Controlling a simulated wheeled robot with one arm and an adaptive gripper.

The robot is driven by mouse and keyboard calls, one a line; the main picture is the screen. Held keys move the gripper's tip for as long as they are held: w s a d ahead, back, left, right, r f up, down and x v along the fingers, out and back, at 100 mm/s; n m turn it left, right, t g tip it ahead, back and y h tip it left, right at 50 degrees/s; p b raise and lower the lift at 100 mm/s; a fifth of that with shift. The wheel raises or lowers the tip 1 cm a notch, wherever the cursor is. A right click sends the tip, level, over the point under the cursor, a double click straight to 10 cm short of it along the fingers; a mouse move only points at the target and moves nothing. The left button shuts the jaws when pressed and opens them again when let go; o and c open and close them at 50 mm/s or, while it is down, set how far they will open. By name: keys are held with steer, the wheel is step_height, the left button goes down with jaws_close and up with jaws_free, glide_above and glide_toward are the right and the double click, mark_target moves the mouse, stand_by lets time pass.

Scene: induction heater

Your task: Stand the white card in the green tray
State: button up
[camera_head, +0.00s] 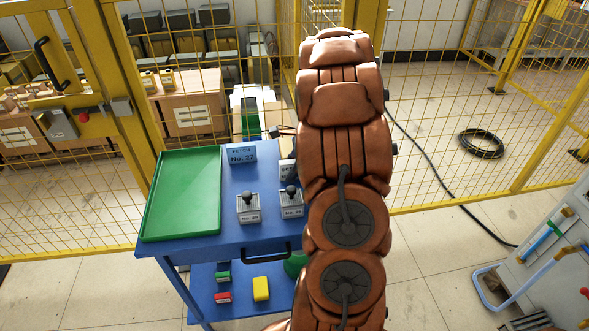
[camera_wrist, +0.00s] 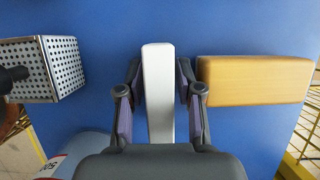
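The white card (camera_wrist: 158,90) shows in the wrist view as a narrow upright white piece seen from above, over the blue table top. My gripper (camera_wrist: 160,108) is open, with one finger on each side of the card and a small gap on both sides. In the head view my arm hides the gripper. The green tray (camera_head: 183,195) lies flat and empty on the left of the blue table.
A blue No. 27 card (camera_head: 241,154) and two perforated boxes with black knobs (camera_head: 248,209) (camera_head: 291,203) stand right of the tray. In the wrist view, a perforated box (camera_wrist: 48,68) is left and a tan block (camera_wrist: 255,80) close right. Yellow mesh fencing (camera_head: 240,60) stands behind.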

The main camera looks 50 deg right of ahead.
jaws_close()
steer(key=shift+r, duration=0.1)
